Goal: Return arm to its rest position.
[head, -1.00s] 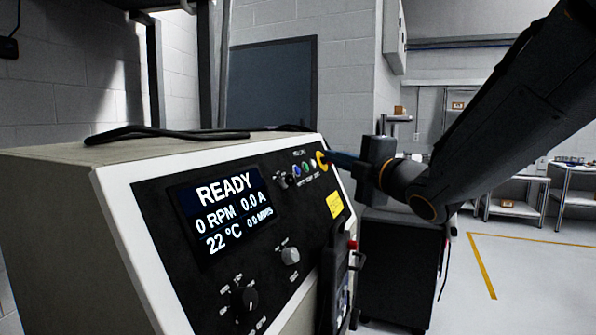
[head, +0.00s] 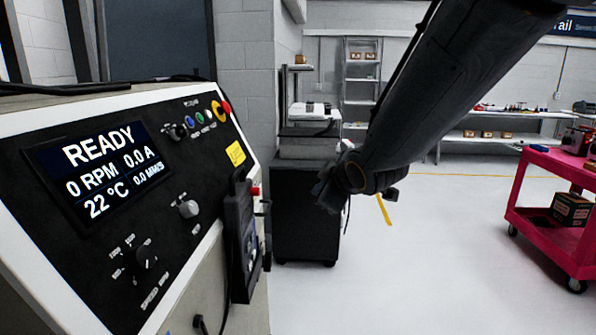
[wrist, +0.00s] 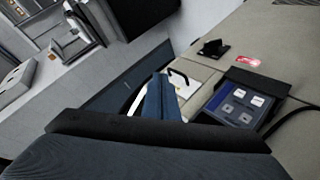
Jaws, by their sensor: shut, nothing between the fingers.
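My arm comes down from the upper right in the head view and ends in a dark wrist (head: 345,180), right of the console and apart from it. The fingers cannot be made out there. In the wrist view my gripper (wrist: 162,98) shows as blue fingers together, with nothing held. The console's front panel (head: 100,215) stands at the left of the head view, with its screen (head: 105,170) reading READY, 0 RPM, 0.0 A and 22 °C. A red button with a yellow ring (head: 221,110) is at the panel's upper right.
A handheld unit (head: 242,240) hangs on the console's right edge. A black cabinet (head: 305,220) stands behind my wrist. A pink cart (head: 550,205) is at the right, with shelves (head: 362,85) at the back. The floor between console and cart is clear.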

